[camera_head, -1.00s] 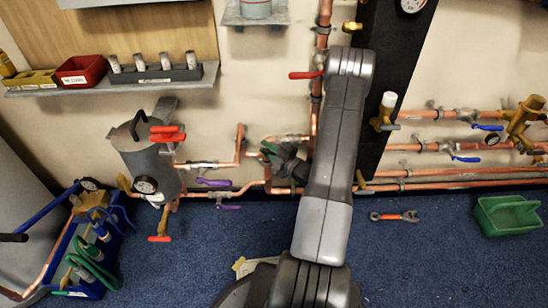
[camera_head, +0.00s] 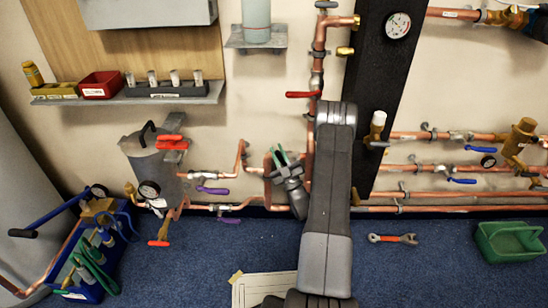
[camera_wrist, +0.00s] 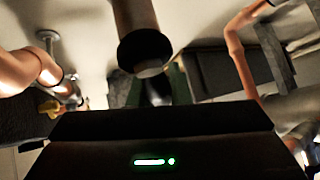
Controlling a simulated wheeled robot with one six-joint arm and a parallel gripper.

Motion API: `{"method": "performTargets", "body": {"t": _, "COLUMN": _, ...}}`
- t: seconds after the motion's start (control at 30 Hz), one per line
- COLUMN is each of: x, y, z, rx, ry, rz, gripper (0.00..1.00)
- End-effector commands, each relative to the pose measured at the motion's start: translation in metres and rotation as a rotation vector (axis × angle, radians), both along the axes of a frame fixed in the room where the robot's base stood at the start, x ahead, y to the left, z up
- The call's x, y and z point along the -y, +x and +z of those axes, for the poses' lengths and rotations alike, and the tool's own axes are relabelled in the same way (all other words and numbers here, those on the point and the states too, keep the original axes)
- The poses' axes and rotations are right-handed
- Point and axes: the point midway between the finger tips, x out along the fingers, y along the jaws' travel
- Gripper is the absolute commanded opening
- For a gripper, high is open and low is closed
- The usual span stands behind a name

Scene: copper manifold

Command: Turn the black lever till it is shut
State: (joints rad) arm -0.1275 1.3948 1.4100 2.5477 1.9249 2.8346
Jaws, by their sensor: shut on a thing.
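My gripper (camera_head: 279,157) has green fingertips and is at the wall, left of the upright copper pipe (camera_head: 313,120). The fingers point up and a little left in the head view. In the wrist view the green fingers (camera_wrist: 178,86) stand close around a blurred greyish part, under a dark tube with a black collar (camera_wrist: 146,48). My gripper is shut on this part; I cannot tell whether it is the black lever. A short black handle (camera_head: 327,4) sits on the upright pipe at the top edge of the head view, apart from my gripper.
A red lever (camera_head: 302,95) is on the upright pipe above my gripper. Purple levers (camera_head: 213,190) and a grey tank (camera_head: 150,160) are to the left. Blue levers (camera_head: 462,181) are on pipes at right. A wrench (camera_head: 392,239) and green crate (camera_head: 509,240) lie on the carpet.

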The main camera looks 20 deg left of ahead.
Motion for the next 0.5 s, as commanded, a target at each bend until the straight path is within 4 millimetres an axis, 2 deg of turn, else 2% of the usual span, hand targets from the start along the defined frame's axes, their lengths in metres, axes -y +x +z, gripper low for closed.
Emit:
{"method": "performTargets", "body": {"t": 0.2, "x": 0.008, "y": 0.002, "z": 0.001, "rx": -0.035, "ry": 0.115, "rz": -0.001, "gripper": 0.0}}
{"method": "performTargets", "body": {"t": 0.5, "x": 0.014, "y": 0.004, "z": 0.004, "rx": -0.058, "ry": 0.185, "rz": -0.005, "gripper": 0.0}}
